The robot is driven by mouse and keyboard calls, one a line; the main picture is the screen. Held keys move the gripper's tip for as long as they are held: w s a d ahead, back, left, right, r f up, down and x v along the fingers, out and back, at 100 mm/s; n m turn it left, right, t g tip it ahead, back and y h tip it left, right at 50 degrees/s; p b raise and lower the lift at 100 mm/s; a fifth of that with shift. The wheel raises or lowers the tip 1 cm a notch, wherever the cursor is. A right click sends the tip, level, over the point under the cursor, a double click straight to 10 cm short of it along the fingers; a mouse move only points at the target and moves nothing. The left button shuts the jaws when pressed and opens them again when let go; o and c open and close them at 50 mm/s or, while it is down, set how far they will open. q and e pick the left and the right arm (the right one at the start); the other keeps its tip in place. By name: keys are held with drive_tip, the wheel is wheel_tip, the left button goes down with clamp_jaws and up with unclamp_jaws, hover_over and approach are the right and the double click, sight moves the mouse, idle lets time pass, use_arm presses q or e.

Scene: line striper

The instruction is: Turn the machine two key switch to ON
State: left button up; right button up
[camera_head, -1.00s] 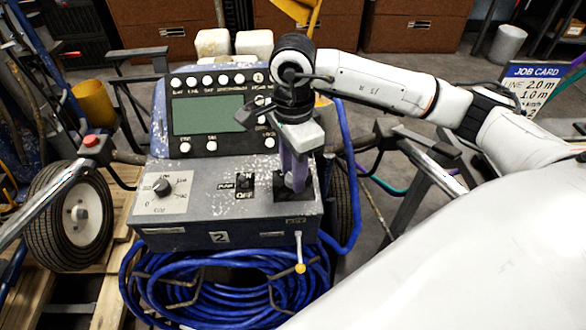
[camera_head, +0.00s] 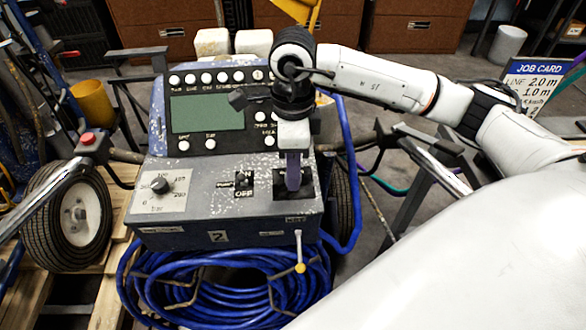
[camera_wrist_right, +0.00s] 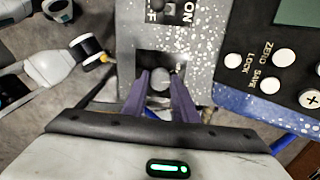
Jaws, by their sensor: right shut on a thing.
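Machine two is the grey, paint-specked console (camera_head: 205,215) with a "2" plate on its front. My right gripper (camera_head: 293,185) comes down from above onto a black recessed plate (camera_head: 308,190) at the right of its top. In the right wrist view, its purple fingers (camera_wrist_right: 160,92) are shut on a round dark grey knob (camera_wrist_right: 160,77) in the black recess. The fingers hide much of it, so I cannot tell its setting. A black switch (camera_head: 243,180) marked ON and OFF sits just left. My left gripper is not in view.
A pressure dial (camera_head: 161,186) is at the console's left, and a screen panel (camera_head: 207,114) with white buttons rises behind. A yellow-tipped lever (camera_head: 299,262) hangs at the front right. Coiled blue hose (camera_head: 205,285) lies below.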

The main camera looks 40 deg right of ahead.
drive_tip(key=m, duration=0.3)
drive_tip(key=shift+m, duration=0.3)
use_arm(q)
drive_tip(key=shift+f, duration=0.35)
use_arm(e)
drive_tip(key=shift+r+m, duration=0.1)
drive_tip(key=shift+m, duration=1.5)
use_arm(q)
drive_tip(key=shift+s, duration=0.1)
use_arm(e)
drive_tip(key=o, duration=1.1)
drive_tip(key=shift+c, duration=0.2)
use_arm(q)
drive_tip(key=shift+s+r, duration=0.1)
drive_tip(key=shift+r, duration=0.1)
use_arm(e)
wheel_tip(320, 180, up, 10)
drive_tip(key=shift+r, duration=0.1)
